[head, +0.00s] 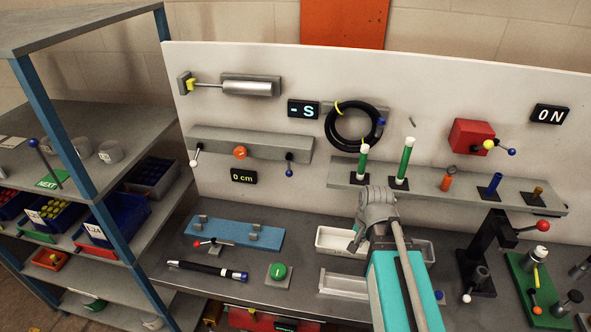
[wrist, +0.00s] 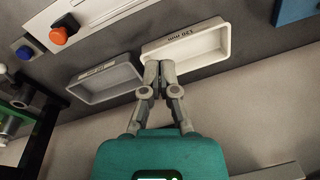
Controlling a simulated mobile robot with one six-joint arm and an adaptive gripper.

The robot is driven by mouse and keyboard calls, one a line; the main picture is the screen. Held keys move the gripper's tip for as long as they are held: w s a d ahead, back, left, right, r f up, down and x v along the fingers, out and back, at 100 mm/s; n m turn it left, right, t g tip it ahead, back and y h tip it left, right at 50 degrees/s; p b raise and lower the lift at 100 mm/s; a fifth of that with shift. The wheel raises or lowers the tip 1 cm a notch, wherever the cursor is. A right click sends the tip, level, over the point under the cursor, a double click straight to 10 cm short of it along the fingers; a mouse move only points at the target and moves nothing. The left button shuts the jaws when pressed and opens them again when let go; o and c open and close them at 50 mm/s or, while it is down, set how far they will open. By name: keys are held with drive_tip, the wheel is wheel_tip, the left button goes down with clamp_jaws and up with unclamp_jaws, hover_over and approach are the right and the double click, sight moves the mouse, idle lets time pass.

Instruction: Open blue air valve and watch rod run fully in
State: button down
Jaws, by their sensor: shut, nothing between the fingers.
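A lever with a blue ball (head: 289,171) hangs down from the right end of a grey bar (head: 225,143) on the wall panel. A silver cylinder (head: 250,88) is mounted above it, its thin rod (head: 208,85) sticking out to the left toward a yellow piece (head: 190,84). My gripper (wrist: 158,66) is shut and empty, over the edge of a white tray (wrist: 185,44) in the wrist view.
Displays read "0 cm" (head: 243,177), "- S" (head: 303,109) and "ON" (head: 549,115). A coiled black hose (head: 331,124) hangs on the panel. A shelf (head: 355,177) carries green cylinders. A blue fixture (head: 236,232) and black-and-silver rod (head: 207,271) lie on the bench.

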sight(289, 167)
drive_tip(key=w+a+r+m+t+y+p, duration=0.1)
drive_tip(key=w+a+r+m+t+p, duration=0.1)
drive_tip(key=w+a+r+m+p, duration=0.4)
drive_tip(key=w+a+r+m+t+y+p, duration=0.2)
drive_tip(key=w+a+r+m+p, duration=0.4)
drive_tip(key=r+m, duration=0.4)
drive_tip(key=a+m+p, duration=0.1)
drive_tip(key=m, duration=0.3)
drive_tip(key=shift+w+r+y, duration=0.3)
drive_tip(key=shift+w+r, duration=0.05)
drive_tip(key=shift+r, duration=0.05)
drive_tip(key=shift+f, duration=0.15)
drive_tip(key=w+a+f+b, duration=0.6)
drive_tip(key=w+f+b, duration=0.1)
drive_tip(key=f+b, duration=0.1)
drive_tip(key=shift+a+f+b, duration=0.35)
drive_tip(key=shift+b, duration=0.15)
idle(0.3)
drive_tip(key=shift+s+a, duration=0.1)
drive_tip(key=shift+a, duration=0.05)
idle(0.4)
